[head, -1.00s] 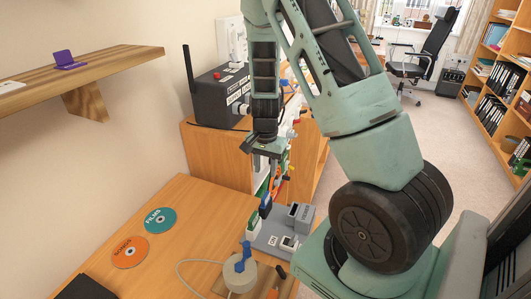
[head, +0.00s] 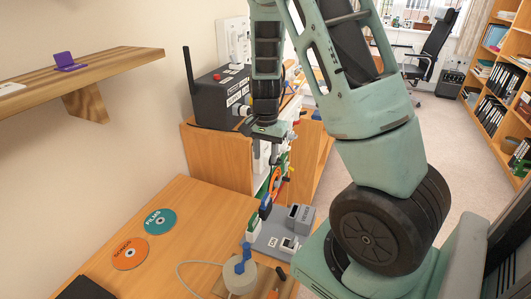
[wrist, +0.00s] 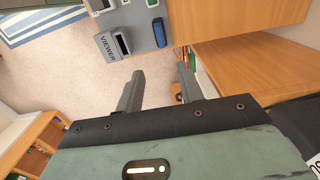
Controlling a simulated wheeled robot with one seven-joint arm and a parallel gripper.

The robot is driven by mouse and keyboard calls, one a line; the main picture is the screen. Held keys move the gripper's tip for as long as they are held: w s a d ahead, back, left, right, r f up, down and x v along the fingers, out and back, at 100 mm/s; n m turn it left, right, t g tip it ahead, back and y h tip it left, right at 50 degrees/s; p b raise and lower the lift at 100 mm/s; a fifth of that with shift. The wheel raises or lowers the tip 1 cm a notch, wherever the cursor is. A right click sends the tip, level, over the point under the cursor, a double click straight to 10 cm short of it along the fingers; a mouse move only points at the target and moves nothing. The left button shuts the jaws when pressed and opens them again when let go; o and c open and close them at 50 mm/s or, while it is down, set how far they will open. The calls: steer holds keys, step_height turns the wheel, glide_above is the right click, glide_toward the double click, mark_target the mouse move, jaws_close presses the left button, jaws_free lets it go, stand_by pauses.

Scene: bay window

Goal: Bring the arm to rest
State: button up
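My gripper (head: 266,154) hangs from my arm in the head view, above the back end of the wooden desk (head: 195,210) and in front of the wooden cabinet. In the wrist view my gripper (wrist: 160,84) has its two fingers well apart, with nothing between them. The fingers touch nothing that I can see. The grey board (head: 272,238) with the part marked VIEWER (wrist: 114,44) lies below the gripper, clear of it.
A black box (head: 222,98) with an antenna stands on the cabinet (head: 222,155). Two discs, teal (head: 160,221) and orange (head: 130,252), lie on the desk. A round grey device (head: 240,274) with a blue knob is at the front. A wall shelf (head: 110,67) juts in at left.

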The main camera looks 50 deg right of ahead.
stand_by(0.3)
steer(key=s+a+r+n+y, duration=0.15)
steer(key=a+n, duration=0.25)
steer(key=a, duration=0.4)
steer(key=s+a+r+n, duration=0.1)
steer(key=a+r+n, duration=0.2)
steer(key=a, duration=0.5)
steer(key=s+a+r+n, duration=0.2)
steer(key=a+n, duration=0.2)
steer(key=a, duration=0.4)
steer(key=s+a+r+n, duration=0.4)
steer(key=s+a+n, duration=0.6)
steer(key=s, duration=0.5)
steer(key=shift+a+r+n+h, duration=0.15)
steer(key=shift+a+n+h, duration=0.15)
steer(key=shift+n+h, duration=0.2)
